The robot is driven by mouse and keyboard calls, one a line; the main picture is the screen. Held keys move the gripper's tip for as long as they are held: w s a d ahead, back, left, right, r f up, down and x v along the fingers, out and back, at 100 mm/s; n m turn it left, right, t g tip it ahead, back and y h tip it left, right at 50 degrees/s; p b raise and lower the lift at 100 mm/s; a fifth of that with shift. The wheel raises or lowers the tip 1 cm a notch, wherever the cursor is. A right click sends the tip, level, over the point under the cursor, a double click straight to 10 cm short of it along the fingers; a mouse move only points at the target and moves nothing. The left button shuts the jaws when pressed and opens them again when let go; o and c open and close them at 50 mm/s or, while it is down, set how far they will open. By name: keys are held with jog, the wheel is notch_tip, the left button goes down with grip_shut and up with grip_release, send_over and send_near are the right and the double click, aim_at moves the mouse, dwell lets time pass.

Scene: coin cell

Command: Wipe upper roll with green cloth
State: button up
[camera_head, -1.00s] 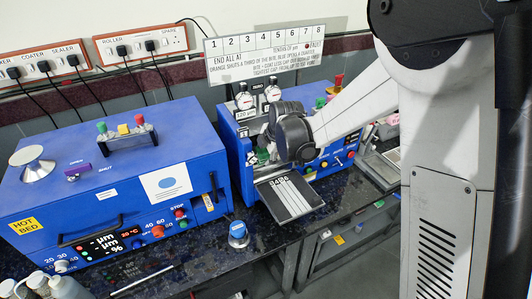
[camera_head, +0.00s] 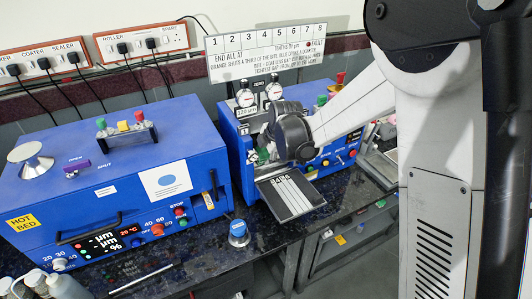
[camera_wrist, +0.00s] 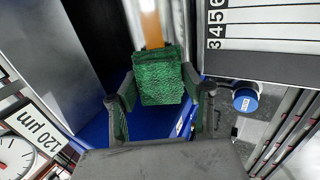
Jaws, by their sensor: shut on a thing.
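The green cloth (camera_wrist: 158,80) is a folded, textured pad in the middle of the wrist view. My gripper (camera_wrist: 157,88) is shut on it, with one dark finger on each side. Just beyond the cloth are an orange-brown strip (camera_wrist: 150,24) and bright metal surfaces at the roller machine. I cannot tell which surface is the upper roll, or whether the cloth touches it. In the head view my wrist is at the front of the blue roller machine (camera_head: 233,150) and hides most of its roll gap.
A numbered tray plate (camera_head: 290,196) juts out in front of the machine. Two dial gauges (camera_head: 245,98) stand on top, near a 120 µm tag (camera_wrist: 38,126). The blue hot bed coater (camera_head: 110,185) stands to the left. A blue-capped jar (camera_head: 238,232) sits between them near the bench edge.

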jog(key=shift+w+d+r+b, duration=0.1)
jog(key=shift+w+d+b, duration=0.3)
jog(key=shift+d, duration=0.5)
jog(key=shift+w+d+b, duration=0.15)
jog(key=shift+w+d, duration=0.3)
jog(key=shift+d, duration=0.4)
jog(key=shift+w+d+b, duration=0.35)
jog(key=shift+w+d, duration=0.1)
jog(key=shift+d, duration=0.35)
jog(key=shift+w+d+b, duration=0.35)
jog(key=shift+w+d, duration=0.05)
jog(key=shift+d, duration=0.4)
jog(key=shift+s+a+b, duration=0.35)
jog(key=shift+s+a, duration=0.25)
jog(key=shift+a, duration=0.55)
jog(key=shift+s+a+b, duration=0.35)
jog(key=shift+s+a, duration=0.2)
jog(key=shift+a, duration=0.6)
jog(key=shift+s+a+b, duration=0.35)
jog(key=shift+s+a, duration=0.25)
jog(key=shift+a, duration=0.55)
jog(key=shift+p+v, duration=1.4)
jog(key=shift+v, duration=1.55)
